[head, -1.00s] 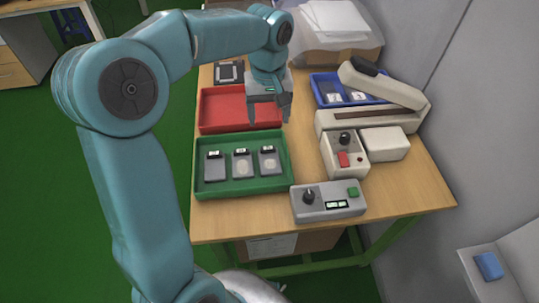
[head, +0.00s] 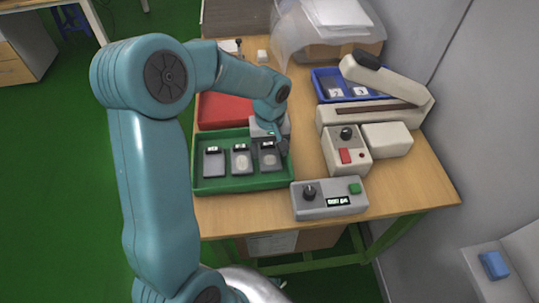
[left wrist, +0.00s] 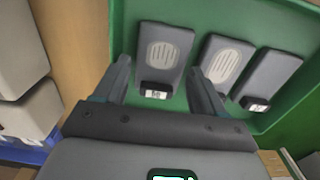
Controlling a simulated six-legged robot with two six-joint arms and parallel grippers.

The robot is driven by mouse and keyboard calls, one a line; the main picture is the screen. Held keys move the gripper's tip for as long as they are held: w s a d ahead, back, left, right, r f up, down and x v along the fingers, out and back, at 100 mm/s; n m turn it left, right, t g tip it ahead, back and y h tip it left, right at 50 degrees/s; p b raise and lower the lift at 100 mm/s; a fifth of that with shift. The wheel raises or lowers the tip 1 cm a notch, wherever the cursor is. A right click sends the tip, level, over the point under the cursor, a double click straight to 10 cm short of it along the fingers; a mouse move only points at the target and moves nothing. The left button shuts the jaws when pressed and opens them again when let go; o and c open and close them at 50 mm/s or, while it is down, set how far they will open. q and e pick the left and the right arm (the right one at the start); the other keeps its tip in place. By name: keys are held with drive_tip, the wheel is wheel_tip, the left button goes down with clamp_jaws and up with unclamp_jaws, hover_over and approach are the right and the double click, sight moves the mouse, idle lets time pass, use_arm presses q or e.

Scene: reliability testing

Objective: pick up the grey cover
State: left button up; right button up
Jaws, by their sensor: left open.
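Several-sided grey covers with small labelled black clips lie in a row in the green tray (head: 240,187): a left one (head: 214,165), a middle one (head: 241,162) and a right one (head: 268,160). My left gripper (head: 276,148) is open over the right cover and partly hides it. In the left wrist view, this cover (left wrist: 165,45) shows between and ahead of the open fingers (left wrist: 160,70), with an oval ribbed patch and a label. I cannot tell whether the fingers touch it. The other two covers lie beside it, to the right in that view. My right gripper is not in view.
A red tray (head: 222,110) adjoins the green tray behind. To the right stand a grey control box (head: 328,205), a beige box with a red button (head: 346,158), a long beige lever device (head: 370,118) and a blue tray (head: 325,85). Bare wood shows at the right front.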

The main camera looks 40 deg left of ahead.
use_arm(q)
drive_tip(key=shift+f, duration=0.85)
drive_tip(key=c, duration=0.7)
